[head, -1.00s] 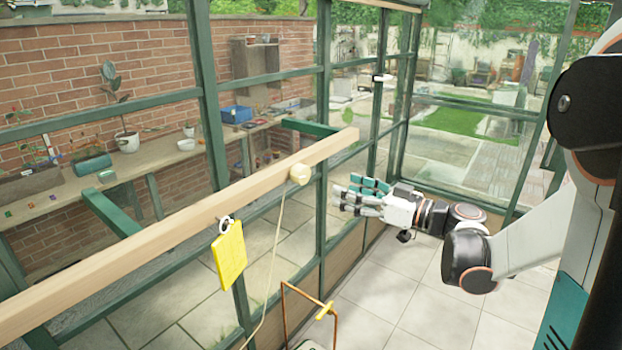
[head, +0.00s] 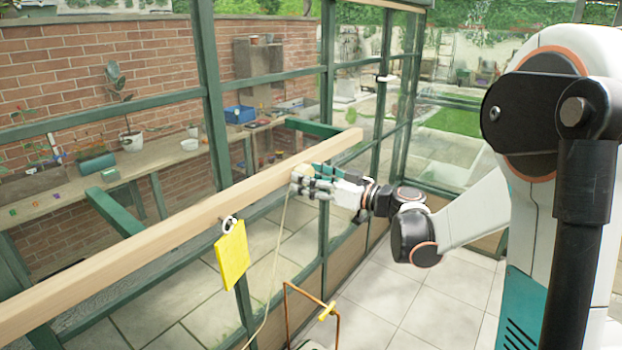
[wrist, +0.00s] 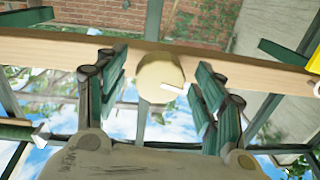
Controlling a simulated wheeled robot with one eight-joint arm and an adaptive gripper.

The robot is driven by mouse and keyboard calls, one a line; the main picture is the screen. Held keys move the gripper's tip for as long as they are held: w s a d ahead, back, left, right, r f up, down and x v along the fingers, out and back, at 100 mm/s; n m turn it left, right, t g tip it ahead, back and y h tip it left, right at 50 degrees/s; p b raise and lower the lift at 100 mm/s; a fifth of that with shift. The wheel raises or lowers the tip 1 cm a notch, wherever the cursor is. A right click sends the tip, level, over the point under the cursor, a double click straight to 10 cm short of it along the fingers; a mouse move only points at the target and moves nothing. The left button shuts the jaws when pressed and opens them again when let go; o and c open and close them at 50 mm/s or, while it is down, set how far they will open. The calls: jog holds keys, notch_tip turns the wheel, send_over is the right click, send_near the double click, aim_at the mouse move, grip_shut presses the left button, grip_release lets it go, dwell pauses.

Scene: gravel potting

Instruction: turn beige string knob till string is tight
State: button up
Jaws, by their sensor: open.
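The beige string knob (wrist: 160,78) sits on the wooden beam (head: 150,227). In the wrist view the knob lies between the two sets of fingers of my gripper (wrist: 158,88), with a visible gap on each side. In the head view my gripper (head: 303,182) is at the knob and covers most of it. The gripper is open. The pale string (head: 276,262) hangs down from the knob and bends toward the lower left near the bottom, so it looks slack there.
A yellow card (head: 231,255) hangs from a white ring on the beam, left of the knob. A copper-coloured frame (head: 311,310) with a yellow piece stands below. Green-framed glass panes lie behind the beam. The tiled floor (head: 390,300) on the right is clear.

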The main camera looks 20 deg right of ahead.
jog(key=c, duration=1.1)
